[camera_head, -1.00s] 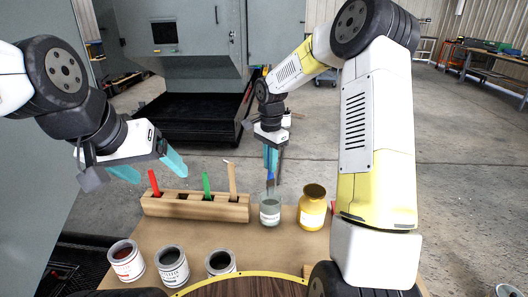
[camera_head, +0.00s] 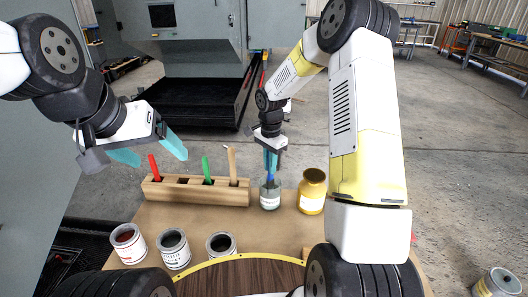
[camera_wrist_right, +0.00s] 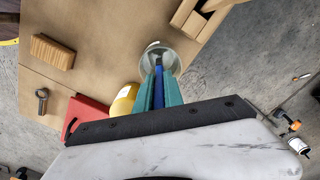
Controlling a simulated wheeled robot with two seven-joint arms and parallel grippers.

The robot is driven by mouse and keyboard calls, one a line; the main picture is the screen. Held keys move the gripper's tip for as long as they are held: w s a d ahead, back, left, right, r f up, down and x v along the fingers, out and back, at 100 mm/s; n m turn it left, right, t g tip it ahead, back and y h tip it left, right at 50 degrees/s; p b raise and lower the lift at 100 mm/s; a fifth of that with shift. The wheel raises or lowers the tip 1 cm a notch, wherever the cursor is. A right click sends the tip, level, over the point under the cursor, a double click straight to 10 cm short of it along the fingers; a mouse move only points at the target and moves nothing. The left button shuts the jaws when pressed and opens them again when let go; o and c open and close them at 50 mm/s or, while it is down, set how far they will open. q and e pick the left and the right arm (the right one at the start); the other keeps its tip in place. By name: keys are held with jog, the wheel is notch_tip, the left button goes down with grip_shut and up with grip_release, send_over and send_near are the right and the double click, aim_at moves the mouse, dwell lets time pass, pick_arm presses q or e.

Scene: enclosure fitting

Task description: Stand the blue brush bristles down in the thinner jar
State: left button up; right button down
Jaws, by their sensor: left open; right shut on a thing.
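My right gripper (camera_head: 270,162) is shut on the blue brush (camera_head: 270,175) and holds it upright over the thinner jar (camera_head: 270,199), a clear glass jar with a white label. The brush's lower end is inside the jar mouth. In the right wrist view the blue brush (camera_wrist_right: 158,82) lies between the teal fingers (camera_wrist_right: 158,92), with the jar's round rim (camera_wrist_right: 171,54) around its tip. Whether the bristles touch the bottom is hidden. My left gripper (camera_head: 150,152) is open and empty, above the left end of the wooden brush rack.
The wooden rack (camera_head: 215,195) holds red, green and tan-handled brushes. A yellow jar (camera_head: 312,192) stands close right of the thinner jar. Three paint cans (camera_head: 173,249) line the front left. The brown board (camera_head: 270,238) between is clear.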

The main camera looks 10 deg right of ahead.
jog(key=shift+f, duration=0.25)
jog(key=c, duration=1.4)
grip_release()
jog(key=shift+o, duration=0.2)
notch_tip(320, 180, up, 8)
jog(key=shift+f, duration=0.1)
